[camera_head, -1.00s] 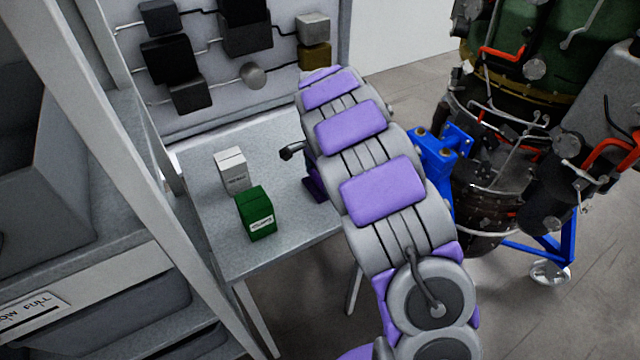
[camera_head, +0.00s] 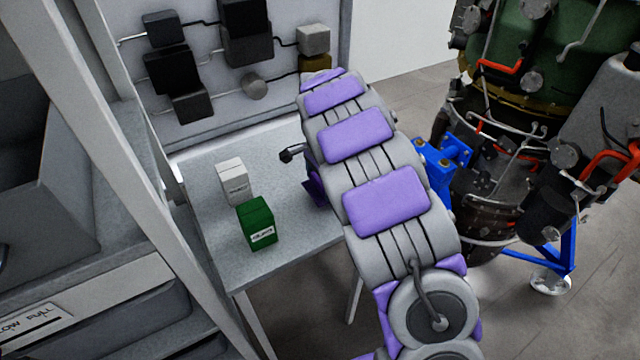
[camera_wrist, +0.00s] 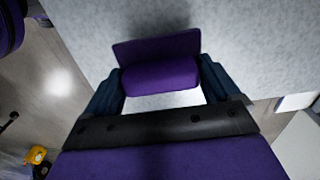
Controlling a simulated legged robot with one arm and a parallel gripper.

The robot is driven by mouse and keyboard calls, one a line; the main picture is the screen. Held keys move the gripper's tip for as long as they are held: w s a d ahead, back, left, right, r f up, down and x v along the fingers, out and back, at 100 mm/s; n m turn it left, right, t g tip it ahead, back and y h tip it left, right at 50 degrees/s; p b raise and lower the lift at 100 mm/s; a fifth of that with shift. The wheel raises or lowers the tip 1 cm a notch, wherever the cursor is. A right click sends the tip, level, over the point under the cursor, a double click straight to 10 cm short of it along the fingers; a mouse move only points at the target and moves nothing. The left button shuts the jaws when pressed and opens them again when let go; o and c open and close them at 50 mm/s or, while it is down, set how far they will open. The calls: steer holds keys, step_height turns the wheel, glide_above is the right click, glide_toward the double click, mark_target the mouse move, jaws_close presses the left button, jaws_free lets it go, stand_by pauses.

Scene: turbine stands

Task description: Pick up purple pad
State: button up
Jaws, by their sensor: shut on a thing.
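The purple pad (camera_wrist: 160,78) is a dark purple angled block with a flat raised back part. In the wrist view it sits between the two dark blue fingers of my gripper (camera_wrist: 160,70), which is shut on it from both sides. In the head view a small part of the pad (camera_head: 315,188) shows at the left edge of my arm, over the grey table's right side. My arm hides the rest of it and the fingers. I cannot tell whether the pad touches the table top.
A green box (camera_head: 257,223) and a white box (camera_head: 232,182) stand on the grey table (camera_head: 215,250), left of the pad. A panel (camera_head: 220,105) with black blocks stands behind. A shelf rack fills the left; a turbine on a blue stand (camera_head: 568,240) is at right.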

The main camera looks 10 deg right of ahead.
steer(key=shift+s+r, duration=0.15)
steer(key=shift+r, duration=0.3)
steer(key=s+r+p, duration=0.1)
steer(key=s+p, duration=0.1)
steer(key=s, duration=1.3)
steer(key=shift+s, duration=0.35)
steer(key=w+n, duration=0.3)
steer(key=n, duration=0.1)
steer(key=w+n, duration=0.3)
steer(key=n, duration=0.1)
steer(key=w+n, duration=0.3)
steer(key=n, duration=0.1)
steer(key=shift+f, duration=0.1)
steer(key=shift+w+n, duration=0.6)
steer(key=shift+n, duration=0.6)
